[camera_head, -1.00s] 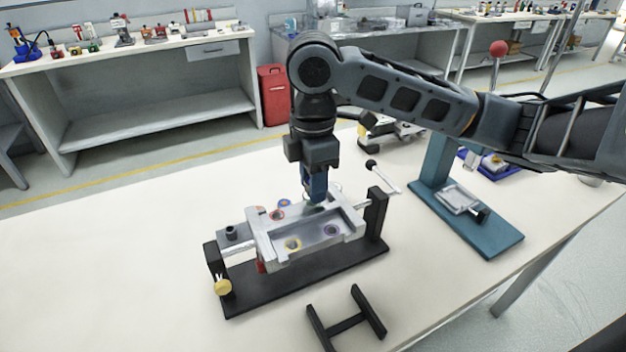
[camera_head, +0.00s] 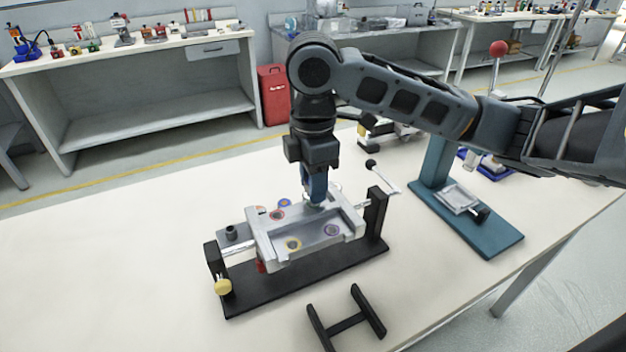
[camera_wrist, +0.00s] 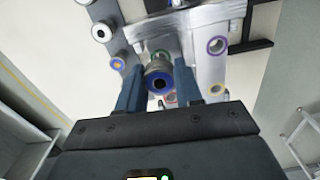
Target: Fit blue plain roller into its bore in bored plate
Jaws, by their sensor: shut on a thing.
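My gripper (camera_head: 317,200) points down over the far side of the bored plate (camera_head: 312,240). It is shut on the blue plain roller (camera_wrist: 159,80), a grey cylinder with a blue ring around a dark centre, seen end-on between the fingers in the wrist view. In the head view the fingers mostly hide the roller. I cannot tell whether the roller touches the plate.
The plate sits in a clamp on a black base (camera_head: 310,275), with an upright (camera_head: 377,212) at right. A black H-shaped stand (camera_head: 346,318) is in front, a teal press (camera_head: 465,215) at right. The table's left is clear.

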